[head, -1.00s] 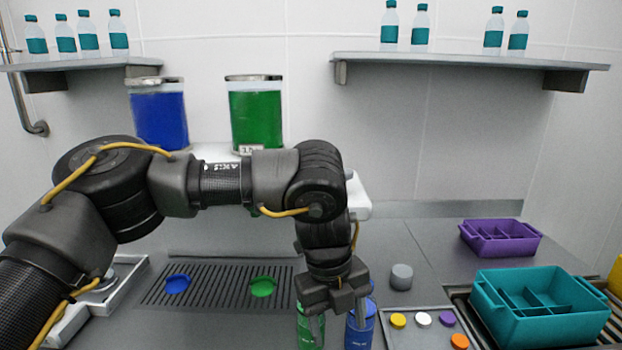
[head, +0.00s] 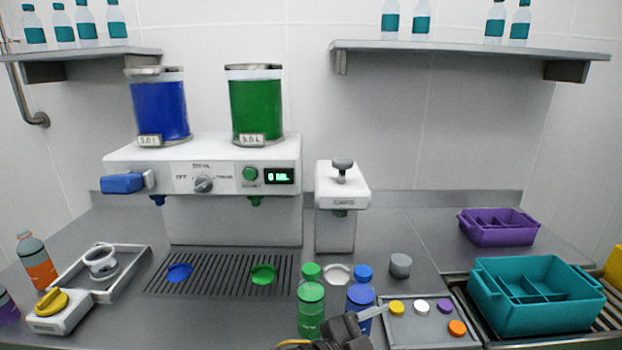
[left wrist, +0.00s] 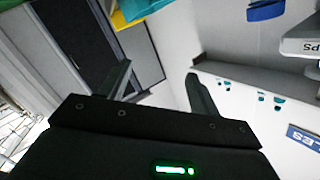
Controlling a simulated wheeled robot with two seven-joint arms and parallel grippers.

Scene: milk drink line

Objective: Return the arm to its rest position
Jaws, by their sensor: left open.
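My left gripper (head: 362,322) shows at the bottom centre of the head view, low and close to the camera, with most of the arm out of the picture. A light grey finger points up and right, across the front of the blue-capped bottle (head: 361,297). I cannot tell whether it touches the bottle. In the left wrist view the two dark fingers of the left gripper (left wrist: 160,75) stand wide apart with nothing between them. My right gripper is in neither view.
Green bottles (head: 311,310) stand left of the gripper. A tray with coloured caps (head: 425,335) and a teal crate (head: 535,315) lie right. The drink machine (head: 225,150) stands behind a drip grate (head: 215,285).

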